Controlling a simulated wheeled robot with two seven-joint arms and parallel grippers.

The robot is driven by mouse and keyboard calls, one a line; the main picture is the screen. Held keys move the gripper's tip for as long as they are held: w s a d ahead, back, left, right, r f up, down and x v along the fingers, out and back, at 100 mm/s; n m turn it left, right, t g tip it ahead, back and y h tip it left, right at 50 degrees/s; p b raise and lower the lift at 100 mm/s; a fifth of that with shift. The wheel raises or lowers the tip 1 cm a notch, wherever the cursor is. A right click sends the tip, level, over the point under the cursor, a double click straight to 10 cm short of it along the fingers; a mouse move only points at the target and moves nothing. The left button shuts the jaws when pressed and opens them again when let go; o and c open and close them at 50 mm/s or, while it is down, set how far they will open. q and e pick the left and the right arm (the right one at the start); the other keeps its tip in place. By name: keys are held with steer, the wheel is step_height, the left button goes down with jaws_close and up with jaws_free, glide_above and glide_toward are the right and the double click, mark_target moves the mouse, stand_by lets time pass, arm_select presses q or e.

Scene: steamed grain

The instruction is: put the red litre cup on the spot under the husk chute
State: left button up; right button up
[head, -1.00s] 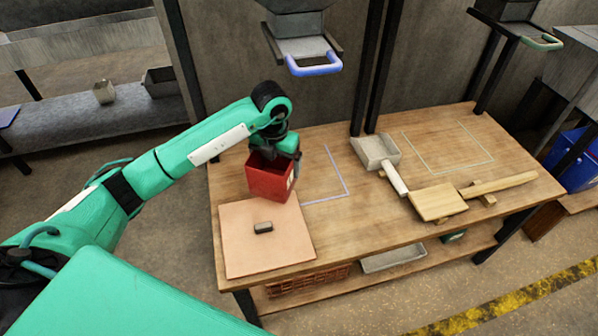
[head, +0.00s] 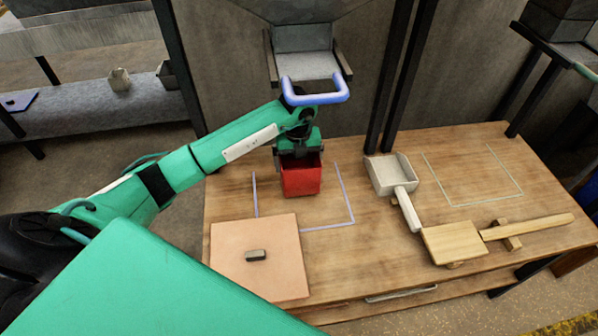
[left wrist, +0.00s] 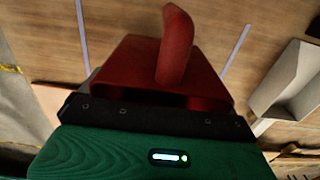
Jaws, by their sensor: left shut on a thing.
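The red litre cup (head: 302,179) is upright inside the blue-lined square (head: 348,203) on the table, below the chute with the blue handle (head: 314,92). I cannot tell whether its base touches the wood. My left gripper (head: 299,157) is shut on the cup from above and behind. The left wrist view shows the red cup (left wrist: 140,62) and its handle at the gripper (left wrist: 150,105), with blue lines on both sides. A second, green-lined square (head: 489,203) lies to the right, empty. My right gripper is not in view.
A pinkish board (head: 258,280) with a small dark block (head: 256,255) lies front left. A grey scoop (head: 392,176) sits right of the blue square. A wooden paddle (head: 453,243) lies at the front right. Dark posts (head: 398,80) stand behind the table.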

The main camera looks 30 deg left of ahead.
arm_select(q)
step_height(320, 180, down, 3)
steer(key=shift+f, duration=0.35)
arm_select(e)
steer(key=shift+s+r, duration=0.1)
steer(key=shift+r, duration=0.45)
arm_select(q)
steer(key=shift+f, duration=0.15)
steer(key=o, duration=0.7)
steer(key=shift+r, duration=0.25)
step_height(320, 180, up, 12)
steer(key=shift+f+p, duration=0.1)
steer(key=shift+p, duration=0.3)
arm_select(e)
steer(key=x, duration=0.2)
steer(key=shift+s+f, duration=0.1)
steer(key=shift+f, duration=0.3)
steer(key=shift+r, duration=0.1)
